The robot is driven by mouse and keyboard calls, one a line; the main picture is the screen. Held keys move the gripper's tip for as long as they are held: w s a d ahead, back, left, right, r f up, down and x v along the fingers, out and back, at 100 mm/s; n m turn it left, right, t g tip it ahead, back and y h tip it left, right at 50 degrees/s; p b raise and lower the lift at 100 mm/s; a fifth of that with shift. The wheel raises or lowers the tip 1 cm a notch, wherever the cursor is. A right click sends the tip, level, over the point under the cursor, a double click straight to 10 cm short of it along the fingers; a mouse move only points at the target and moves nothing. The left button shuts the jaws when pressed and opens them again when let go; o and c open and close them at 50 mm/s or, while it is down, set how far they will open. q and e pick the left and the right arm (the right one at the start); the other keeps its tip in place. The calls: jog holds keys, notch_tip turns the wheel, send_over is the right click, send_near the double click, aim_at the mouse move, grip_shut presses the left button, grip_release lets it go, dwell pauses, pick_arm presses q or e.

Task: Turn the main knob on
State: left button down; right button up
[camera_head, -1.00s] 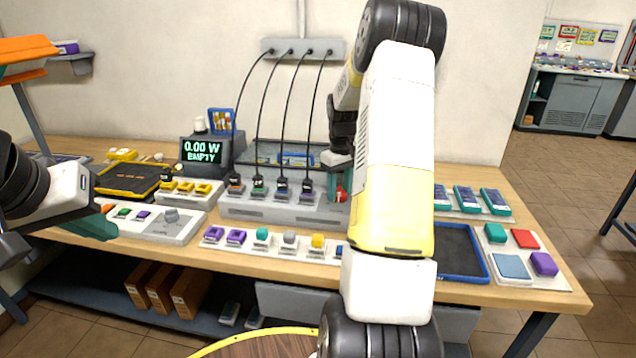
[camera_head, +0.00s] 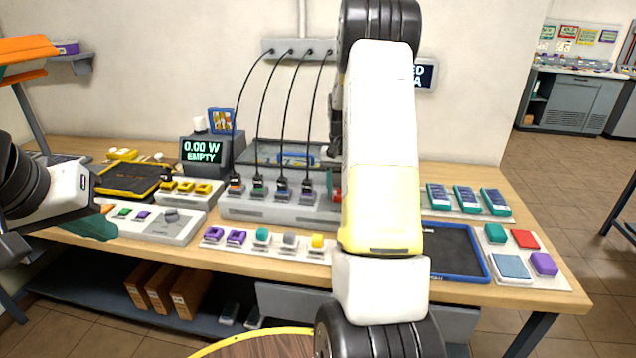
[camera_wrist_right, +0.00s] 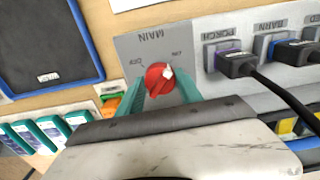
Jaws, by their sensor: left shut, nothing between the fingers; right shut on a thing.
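The red main knob (camera_wrist_right: 159,82) sits on a grey plate labelled MAIN (camera_wrist_right: 135,50), with OFF and ON marks, in the right wrist view. Its white pointer mark faces the ON side. The teal fingers of my right gripper (camera_wrist_right: 160,90) stand on both sides of the knob and are shut on it. In the head view my right arm hides most of that gripper and the knob. My left gripper (camera_head: 92,226) is shut and empty at the left, by the front edge of the bench.
Black cables run from a wall box (camera_head: 303,48) to plugs in the grey charger strip (camera_head: 262,208), beside the main plate. A display (camera_head: 205,151) reads 0.00 W EMPTY. A blue-rimmed tray (camera_head: 462,277) and several teal packs (camera_head: 467,200) lie on the right.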

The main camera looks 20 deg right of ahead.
jog(key=shift+m, duration=0.3)
jog(key=o, duration=1.4)
jog(key=shift+c, duration=0.2)
jog(key=shift+r, duration=0.1)
notch_tip(320, 180, up, 8)
jog(key=shift+f, duration=0.15)
